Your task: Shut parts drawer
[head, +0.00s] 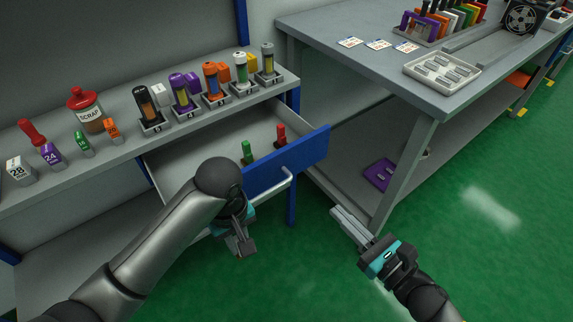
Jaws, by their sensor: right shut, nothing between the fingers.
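The parts drawer (303,157) has a blue front and is pulled out from under the grey bench, standing open. A pale bar handle (270,188) runs across its front. A green piece (247,150) and a red piece (281,134) stand inside it. My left gripper (243,247) hangs below and in front of the drawer's left part; its arm hides part of the drawer, and its finger gap is unclear. My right gripper (350,226) is shut and empty, right of the drawer front and apart from it, over the green floor.
A grey table (370,75) with a white tray (442,71) stands at right. A purple item (380,174) lies on its lower shelf. Green floor is open at lower right.

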